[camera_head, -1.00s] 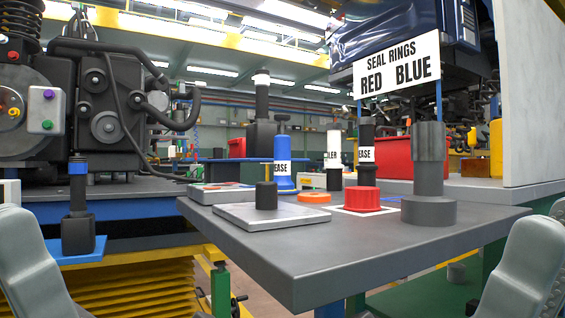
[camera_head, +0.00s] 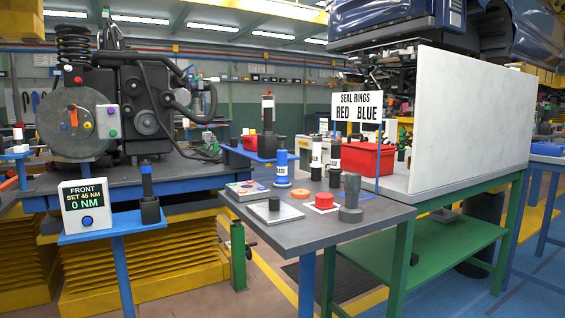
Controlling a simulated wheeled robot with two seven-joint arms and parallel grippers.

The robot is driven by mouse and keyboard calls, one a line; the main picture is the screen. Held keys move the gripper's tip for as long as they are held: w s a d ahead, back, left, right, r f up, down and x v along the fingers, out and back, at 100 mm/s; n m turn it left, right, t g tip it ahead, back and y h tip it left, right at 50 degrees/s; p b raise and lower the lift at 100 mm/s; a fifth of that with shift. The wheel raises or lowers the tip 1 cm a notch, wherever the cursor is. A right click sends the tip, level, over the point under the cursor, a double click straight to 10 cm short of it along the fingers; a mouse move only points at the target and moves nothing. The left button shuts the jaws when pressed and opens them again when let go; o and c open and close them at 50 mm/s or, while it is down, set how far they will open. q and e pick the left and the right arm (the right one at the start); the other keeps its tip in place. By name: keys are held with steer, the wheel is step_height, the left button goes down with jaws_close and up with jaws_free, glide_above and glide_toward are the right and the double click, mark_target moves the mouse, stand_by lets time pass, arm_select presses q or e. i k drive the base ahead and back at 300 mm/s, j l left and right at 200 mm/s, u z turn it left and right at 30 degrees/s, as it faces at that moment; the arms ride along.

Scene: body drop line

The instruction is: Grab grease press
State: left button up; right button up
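Several upright cylinders stand on a grey table (camera_head: 300,237) ahead. A blue cylinder (camera_head: 281,170) has a white label ending in "EASE". To its right are a white-topped dark cylinder (camera_head: 316,158) and a black cylinder (camera_head: 335,163) with a white band. The lettering on these two is too small to read now. I cannot tell for sure which one is the grease press. All stand free on the table, with nothing holding them. Neither of my grippers is in view.
A metal plate with a black knob (camera_head: 275,211), a red cap (camera_head: 324,202) and a dark grey stepped cylinder (camera_head: 350,200) fill the table's front. A "SEAL RINGS" sign (camera_head: 357,114) and red box (camera_head: 366,160) stand behind. A torque display (camera_head: 87,205) is at left.

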mark_target(281, 178)
steer(key=i+l, duration=0.2)
steer(key=l, duration=0.15)
steer(key=i+l, duration=0.35)
steer(key=l, duration=0.3)
steer(key=i+l+u, duration=0.1)
steer(key=i+l, duration=0.1)
steer(key=l, duration=0.1)
